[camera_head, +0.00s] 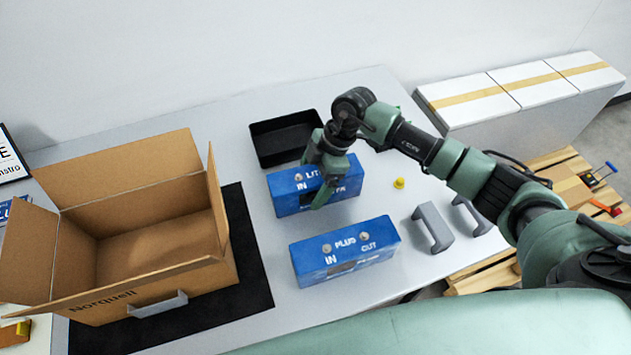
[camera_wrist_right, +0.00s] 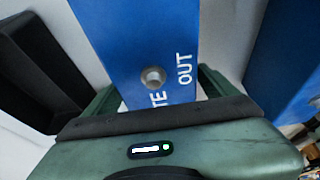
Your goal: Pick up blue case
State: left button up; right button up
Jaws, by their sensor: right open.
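A blue case marked LITE (camera_head: 288,200) lies on the grey table behind a second blue case marked PLUS (camera_head: 310,262). My right gripper (camera_head: 318,182) is over the LITE case and hides part of its lettering. In the right wrist view the LITE case (camera_wrist_right: 135,45) runs between the open fingers (camera_wrist_right: 160,90), one on each side. I cannot tell whether the fingers touch it. A blue surface, likely the PLUS case (camera_wrist_right: 285,60), shows at the right there. My left gripper is not in view.
An open cardboard box (camera_head: 150,250) stands on a black mat (camera_head: 250,270) at the left. A black tray (camera_head: 262,150) is behind the LITE case. A yellow knob (camera_head: 399,183) and two grey handles (camera_head: 432,228) lie to the right. White boxes (camera_head: 470,105) stand farther right.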

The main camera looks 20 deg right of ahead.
jog(key=shift+a+f, duration=0.1)
grip_shut()
jog(key=shift+w, duration=0.1)
jog(key=shift+r, duration=0.2)
